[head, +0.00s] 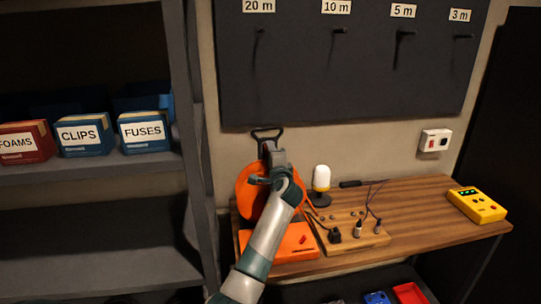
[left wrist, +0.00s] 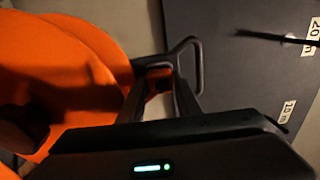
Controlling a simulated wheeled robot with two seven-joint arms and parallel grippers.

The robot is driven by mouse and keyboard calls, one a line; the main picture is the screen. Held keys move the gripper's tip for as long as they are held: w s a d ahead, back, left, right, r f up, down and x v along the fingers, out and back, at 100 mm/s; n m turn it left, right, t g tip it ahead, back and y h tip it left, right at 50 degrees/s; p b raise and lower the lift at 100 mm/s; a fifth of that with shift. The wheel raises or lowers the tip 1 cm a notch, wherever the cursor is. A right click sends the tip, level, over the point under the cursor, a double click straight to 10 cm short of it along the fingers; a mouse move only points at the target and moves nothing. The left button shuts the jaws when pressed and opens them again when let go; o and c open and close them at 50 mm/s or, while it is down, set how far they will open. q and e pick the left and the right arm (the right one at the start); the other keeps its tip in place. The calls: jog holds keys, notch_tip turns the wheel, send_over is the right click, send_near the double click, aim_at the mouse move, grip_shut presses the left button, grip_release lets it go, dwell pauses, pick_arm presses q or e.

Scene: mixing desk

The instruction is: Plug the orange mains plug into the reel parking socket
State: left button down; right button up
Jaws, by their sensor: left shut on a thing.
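The orange cable reel (head: 250,192) stands at the left end of the wooden desk, with a black handle (head: 266,133) on top. It fills the left of the left wrist view (left wrist: 60,80). My left gripper (head: 268,165) is in front of the reel's upper part, just below the handle. An orange cord (head: 308,200) runs down right of the gripper. I cannot make out the parking socket. My right gripper is not in view.
A wooden board (head: 355,238) with small connectors, a white-topped lamp (head: 321,178) and a yellow tester (head: 476,205) are on the desk (head: 420,215). A wall socket (head: 435,140) is behind. A grey shelf (head: 190,120) with boxes stands close at left. The desk's right middle is clear.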

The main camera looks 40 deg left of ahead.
pick_arm(q)
jog(key=c, duration=1.2)
grip_release()
jog(key=shift+s, duration=0.1)
jog(key=shift+f, duration=0.2)
jog(key=shift+d+f, duration=0.1)
jog(key=shift+s+d, duration=0.15)
jog(key=shift+r+b+v, duration=0.15)
jog(key=shift+b+v, duration=0.7)
jog(key=shift+v, duration=1.95)
jog(key=shift+r+b+v, duration=0.15)
jog(key=shift+b+v, duration=0.65)
jog(key=shift+v, duration=2)
jog(key=shift+r+b+v, duration=0.15)
jog(key=shift+b+v, duration=0.7)
jog(key=shift+v, duration=2)
